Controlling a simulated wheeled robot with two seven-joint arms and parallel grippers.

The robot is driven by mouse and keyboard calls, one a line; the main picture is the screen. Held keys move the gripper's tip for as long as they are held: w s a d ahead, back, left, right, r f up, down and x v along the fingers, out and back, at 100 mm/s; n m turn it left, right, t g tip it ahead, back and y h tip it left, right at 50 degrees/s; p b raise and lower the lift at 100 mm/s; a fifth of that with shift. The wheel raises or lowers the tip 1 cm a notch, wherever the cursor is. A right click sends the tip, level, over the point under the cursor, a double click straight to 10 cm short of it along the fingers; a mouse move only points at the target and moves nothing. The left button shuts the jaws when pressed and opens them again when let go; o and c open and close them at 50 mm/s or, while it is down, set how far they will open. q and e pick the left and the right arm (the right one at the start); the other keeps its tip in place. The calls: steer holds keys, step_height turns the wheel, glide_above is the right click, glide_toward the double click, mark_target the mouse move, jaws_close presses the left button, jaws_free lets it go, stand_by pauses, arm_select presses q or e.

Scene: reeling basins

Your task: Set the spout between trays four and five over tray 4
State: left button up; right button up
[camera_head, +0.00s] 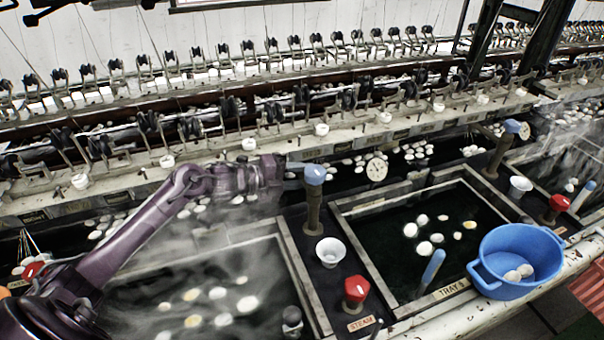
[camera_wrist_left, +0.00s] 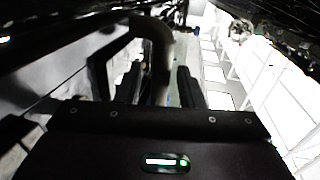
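The spout (camera_head: 300,168) is a grey arm on a brown post with a blue cap (camera_head: 314,175), standing on the divider between two trays. It points left, towards the steaming left tray (camera_head: 295,272), taken as tray 4. The tray at right (camera_head: 345,220) has a label that seems to read TRAY 5. My left gripper (camera_head: 282,172) is at the spout's left end. In the left wrist view a curved grey pipe (camera_wrist_left: 160,60), likely the spout, lies between my dark fingers (camera_wrist_left: 148,88), which stand apart with a gap at left. My right gripper is out of view.
A white bowl (camera_head: 330,252) and a red steam knob (camera_head: 356,290) sit on the divider. A blue basin (camera_head: 518,258) with cocoons stands at right. Steam blurs the left tray.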

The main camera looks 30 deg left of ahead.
arm_select(q)
steer(key=shift+d, duration=0.1)
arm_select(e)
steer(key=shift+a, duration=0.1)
arm_select(q)
jaws_close()
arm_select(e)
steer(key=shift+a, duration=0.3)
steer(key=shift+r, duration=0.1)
